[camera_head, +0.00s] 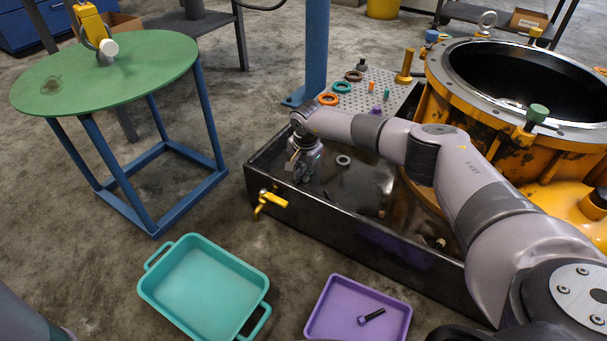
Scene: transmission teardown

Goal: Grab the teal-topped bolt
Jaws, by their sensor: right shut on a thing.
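My right gripper (303,175) points down inside the black drip tray (345,235), near its left end. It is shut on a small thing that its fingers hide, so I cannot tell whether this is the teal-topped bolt. A small teal piece (386,95) stands on the perforated plate behind my right arm; it is too small to tell its shape. A larger bolt with a green top (537,113) stands at the yellow housing's rim. My left gripper is not in view.
A teal tray (203,285) lies empty on the floor. A purple tray (335,310) holds a dark bolt with a purplish head (371,316). The yellow housing (465,105) stands at the right. A yellow tap (268,201) sticks out from the drip tray. A green round table (120,75) stands left.

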